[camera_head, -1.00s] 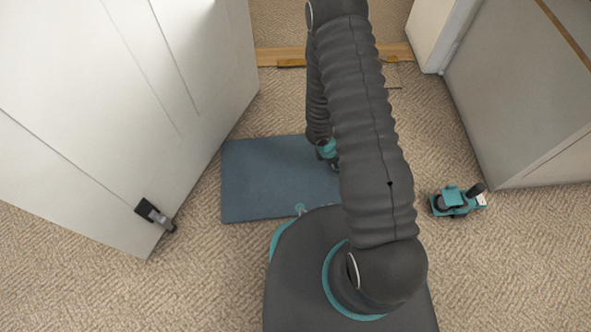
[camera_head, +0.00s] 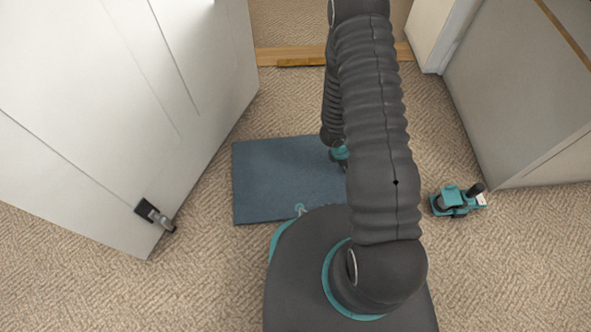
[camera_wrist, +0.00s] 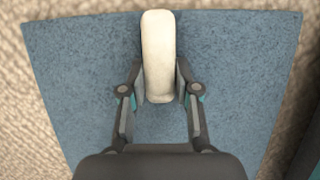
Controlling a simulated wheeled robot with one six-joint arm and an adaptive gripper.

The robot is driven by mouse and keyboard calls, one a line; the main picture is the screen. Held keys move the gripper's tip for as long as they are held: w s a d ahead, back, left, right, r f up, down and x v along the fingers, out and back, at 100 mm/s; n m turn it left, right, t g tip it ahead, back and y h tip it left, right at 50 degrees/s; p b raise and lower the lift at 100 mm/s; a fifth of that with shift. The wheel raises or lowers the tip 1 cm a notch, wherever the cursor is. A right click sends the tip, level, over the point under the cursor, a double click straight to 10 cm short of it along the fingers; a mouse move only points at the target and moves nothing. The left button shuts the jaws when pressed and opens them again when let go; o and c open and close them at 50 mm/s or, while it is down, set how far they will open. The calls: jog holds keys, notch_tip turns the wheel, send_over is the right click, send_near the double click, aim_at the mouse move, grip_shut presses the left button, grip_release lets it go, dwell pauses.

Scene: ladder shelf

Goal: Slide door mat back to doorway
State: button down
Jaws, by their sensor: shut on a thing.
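The blue-grey door mat (camera_head: 275,185) lies flat on the carpet between the open door and my base. In the wrist view the mat (camera_wrist: 75,80) fills most of the picture. My gripper (camera_wrist: 160,88) is shut on a cream, rounded oblong piece (camera_wrist: 158,45), which stands out over the mat. I cannot tell whether that piece touches or is fixed to the mat. In the head view only a teal bit of my gripper (camera_head: 340,153) shows, over the mat; my arm hides the rest and the mat's right part. The doorway with its wooden threshold (camera_head: 290,56) is at the top.
A white door (camera_head: 120,100) with a dark handle (camera_head: 150,213) stands open at the left. A grey cabinet or panel (camera_head: 530,90) stands at the right. A small teal and black object (camera_head: 457,200) lies on the carpet at the right. Bare carpet (camera_head: 285,105) separates mat and threshold.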

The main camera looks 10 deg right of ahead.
jog(key=shift+s+d, duration=0.2)
jog(key=shift+d, duration=0.75)
jog(key=shift+s+d, duration=0.25)
jog(key=shift+d, duration=0.7)
jog(key=shift+s+d, duration=0.2)
jog(key=shift+d, duration=0.85)
jog(key=shift+s+d, duration=0.35)
jog(key=shift+d, duration=1.25)
jog(key=shift+s+d, duration=0.35)
jog(key=shift+d, duration=1.25)
jog(key=shift+s+d, duration=0.35)
jog(key=shift+d, duration=1.25)
jog(key=shift+s+d, duration=0.25)
jog(key=shift+d, duration=0.95)
jog(key=shift+s+d, duration=0.3)
jog(key=shift+d, duration=0.95)
jog(key=shift+s+d, duration=0.25)
jog(key=shift+d, duration=0.95)
